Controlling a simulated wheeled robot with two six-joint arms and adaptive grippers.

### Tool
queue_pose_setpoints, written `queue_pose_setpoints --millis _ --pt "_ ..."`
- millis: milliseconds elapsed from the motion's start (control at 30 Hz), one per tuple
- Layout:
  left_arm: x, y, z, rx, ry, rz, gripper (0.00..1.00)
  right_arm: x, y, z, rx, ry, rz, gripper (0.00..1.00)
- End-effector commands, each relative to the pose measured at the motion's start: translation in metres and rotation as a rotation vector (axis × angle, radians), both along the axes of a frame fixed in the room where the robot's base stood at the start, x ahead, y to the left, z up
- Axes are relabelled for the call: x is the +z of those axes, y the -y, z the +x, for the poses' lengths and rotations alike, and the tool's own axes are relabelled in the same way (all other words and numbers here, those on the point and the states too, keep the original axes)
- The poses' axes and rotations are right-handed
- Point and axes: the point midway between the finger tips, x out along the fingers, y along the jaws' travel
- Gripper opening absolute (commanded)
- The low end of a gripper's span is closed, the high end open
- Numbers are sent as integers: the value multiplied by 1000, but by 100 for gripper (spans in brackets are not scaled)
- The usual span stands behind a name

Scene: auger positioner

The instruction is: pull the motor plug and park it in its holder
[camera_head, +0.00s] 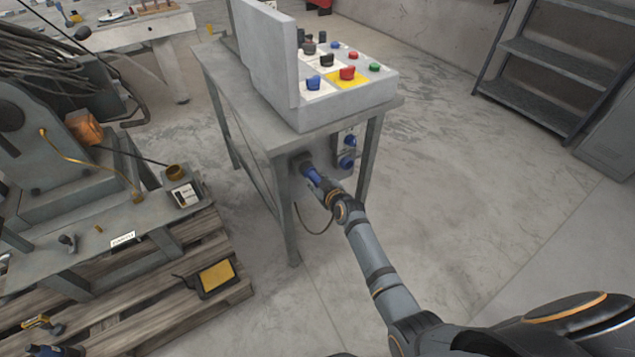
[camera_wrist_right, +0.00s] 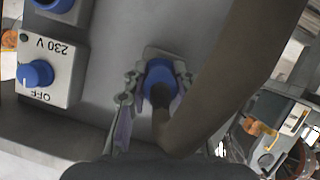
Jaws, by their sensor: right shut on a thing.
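The blue motor plug (camera_head: 313,174) is at the dark socket (camera_head: 299,160) on the front of the grey control stand. My right gripper (camera_head: 321,183) is shut on the plug. In the right wrist view the blue plug (camera_wrist_right: 160,77) sits between the two fingers, against a grey square plate (camera_wrist_right: 158,52). I cannot tell whether it is fully seated. A thick dark cable (camera_wrist_right: 215,85) runs from the plug across that view and hides part of it. In the head view a thin cable (camera_head: 318,233) loops below. I cannot make out which part is the plug's holder. My left gripper is out of view.
Right of the plug, two blue knobs (camera_head: 348,162) are on the stand. A box (camera_wrist_right: 48,70) marked 230 V and OFF shows in the wrist view. The control panel (camera_head: 345,107) stands above. A pallet (camera_head: 215,290) with machinery is at left. The floor at right is clear.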

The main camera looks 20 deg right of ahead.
Motion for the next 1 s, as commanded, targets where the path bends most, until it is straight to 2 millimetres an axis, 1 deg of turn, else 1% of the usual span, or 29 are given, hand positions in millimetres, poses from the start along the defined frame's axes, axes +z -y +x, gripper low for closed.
queue_pose_setpoints --millis 100,133,300,567,667,767,867,1000 --pt "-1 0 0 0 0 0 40 1 -1 3 -1 4 0 0" --pt "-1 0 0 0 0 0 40 1 -1 3 0 4 -1 29" --pt "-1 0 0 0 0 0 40 1 -1 3 -1 4 0 52" --pt "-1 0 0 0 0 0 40 0 -1 2 0 1 0 53" --pt "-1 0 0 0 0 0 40 1 0 -1 1 1 -1 53" --pt "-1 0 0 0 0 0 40 6 2 -13 0 2 -2 53" --pt "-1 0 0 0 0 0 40 13 5 -32 0 2 -3 53" --pt "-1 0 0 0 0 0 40 25 10 -64 0 1 -2 53"
